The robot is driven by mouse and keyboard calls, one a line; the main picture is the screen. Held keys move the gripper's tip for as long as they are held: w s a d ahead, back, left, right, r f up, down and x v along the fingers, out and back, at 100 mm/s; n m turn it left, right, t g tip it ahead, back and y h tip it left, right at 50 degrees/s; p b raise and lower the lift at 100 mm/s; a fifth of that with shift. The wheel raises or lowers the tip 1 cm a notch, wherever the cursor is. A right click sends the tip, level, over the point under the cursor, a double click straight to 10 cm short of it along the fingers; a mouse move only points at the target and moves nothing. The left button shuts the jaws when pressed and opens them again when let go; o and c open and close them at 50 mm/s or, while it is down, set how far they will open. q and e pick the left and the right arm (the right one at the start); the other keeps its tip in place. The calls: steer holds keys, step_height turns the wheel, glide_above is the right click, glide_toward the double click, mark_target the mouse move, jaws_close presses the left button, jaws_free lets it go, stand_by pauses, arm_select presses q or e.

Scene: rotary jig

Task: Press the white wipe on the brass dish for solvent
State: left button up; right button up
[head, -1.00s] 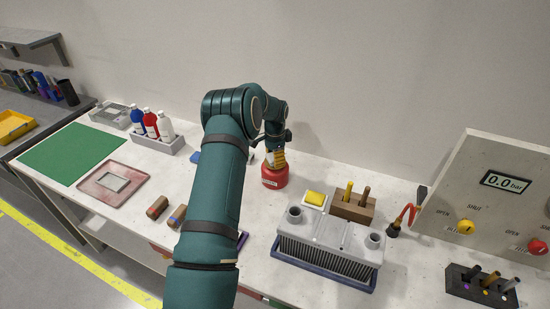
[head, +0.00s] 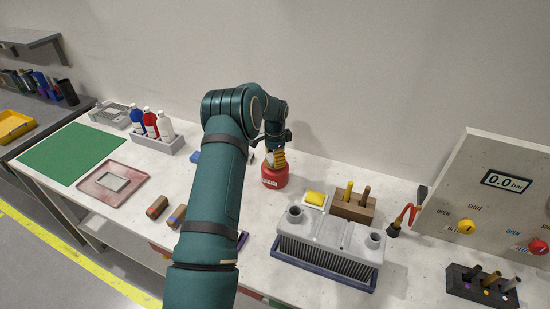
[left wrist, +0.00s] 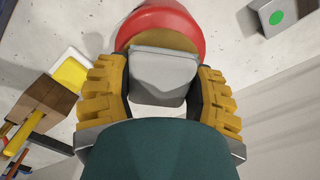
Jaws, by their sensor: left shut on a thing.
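The red solvent can (head: 274,178) stands on the bench near the back wall. In the left wrist view the red can (left wrist: 188,17) shows its round top with the brass dish (left wrist: 180,40). My left gripper (head: 276,158) points down over the can. Its yellow fingers (left wrist: 160,95) are shut on the white wipe (left wrist: 160,78), a pale block between them. The wipe's far edge overlaps the brass dish; whether it touches the dish or hovers just above cannot be told. Most of the dish is hidden behind the wipe and fingers. My right gripper is not seen.
A grey finned block (head: 330,245) on a blue tray stands in front right, with a yellow sponge (head: 315,198) and wooden tool block (head: 352,206) behind it. A gauge panel (head: 490,200) is at right. Bottles in a rack (head: 158,145) and a green mat (head: 70,155) are left.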

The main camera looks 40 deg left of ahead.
arm_select(q)
steer(key=shift+r+p, duration=1.8)
steer(key=shift+r, duration=1.7)
steer(key=shift+f, duration=0.1)
